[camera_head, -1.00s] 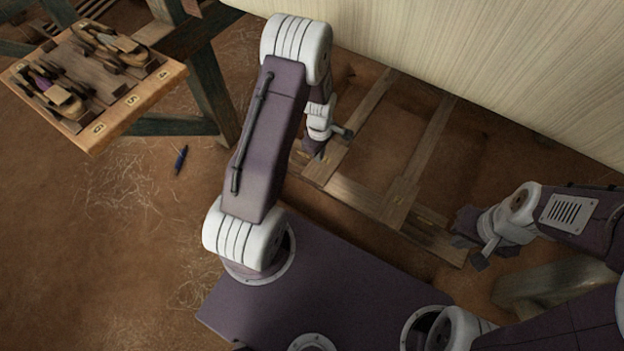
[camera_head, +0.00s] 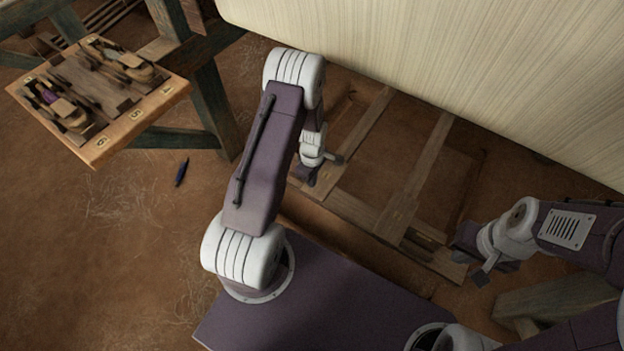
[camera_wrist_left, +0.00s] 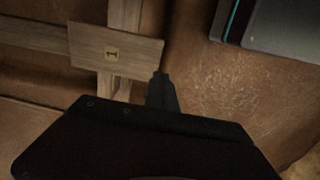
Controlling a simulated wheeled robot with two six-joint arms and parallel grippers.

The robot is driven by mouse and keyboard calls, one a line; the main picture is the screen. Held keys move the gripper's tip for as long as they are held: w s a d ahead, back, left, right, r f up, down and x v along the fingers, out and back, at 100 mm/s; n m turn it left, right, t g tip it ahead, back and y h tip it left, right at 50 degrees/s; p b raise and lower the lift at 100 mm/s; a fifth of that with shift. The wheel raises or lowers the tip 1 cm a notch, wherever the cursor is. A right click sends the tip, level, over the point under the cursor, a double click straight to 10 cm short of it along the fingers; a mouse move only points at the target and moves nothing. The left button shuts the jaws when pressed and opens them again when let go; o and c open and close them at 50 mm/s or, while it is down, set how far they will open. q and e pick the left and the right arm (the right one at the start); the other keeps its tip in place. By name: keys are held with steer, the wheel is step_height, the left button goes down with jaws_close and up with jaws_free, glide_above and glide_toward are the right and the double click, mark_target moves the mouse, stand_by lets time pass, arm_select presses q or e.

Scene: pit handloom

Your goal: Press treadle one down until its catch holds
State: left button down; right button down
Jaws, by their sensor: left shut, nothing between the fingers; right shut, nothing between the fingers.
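A wooden treadle plate marked 1 (camera_wrist_left: 95,48) shows in the left wrist view, fixed across a wooden bar. My left gripper (camera_wrist_left: 160,78) is shut and empty, its tip just below and right of the plate's corner. Contact cannot be told. In the head view my left gripper (camera_head: 309,178) is over the left part of the treadle frame, by the lower end of the left long bar (camera_head: 358,132). The number cannot be read there, and no catch can be made out. My right gripper (camera_head: 476,258) is shut and empty by the frame's right end.
Pale cloth (camera_head: 420,60) overhangs the treadles' far side. A second long bar (camera_head: 418,175) lies to the right. A wooden beam (camera_head: 550,300) is under my right arm.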

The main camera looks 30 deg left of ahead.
mark_target(312, 196)
arm_select(q)
step_height(312, 196, down, 8)
steer(key=b, duration=0.4)
steer(key=shift+f, duration=0.15)
